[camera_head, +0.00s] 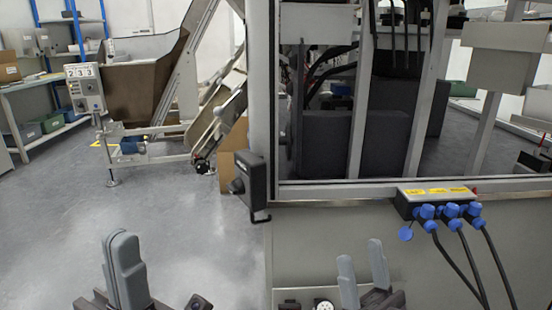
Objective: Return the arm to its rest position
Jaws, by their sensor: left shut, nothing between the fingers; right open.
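My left gripper (124,268) shows at the lower left of the head view. Its grey fingers are together, with nothing between them, and it is over the floor. My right gripper (362,272) is at the bottom, right of centre, in front of the machine's lower panel. Its two grey fingers stand apart with nothing between them. Both grippers point upward in the picture, and most of both arms is out of view.
A large grey machine cabinet (405,255) fills the right side. It carries a black box (250,187) at its corner and a socket block (436,200) with blue plugs and hanging cables. A conveyor with a brown hopper (145,92) stands back left. The floor (170,220) at left is clear.

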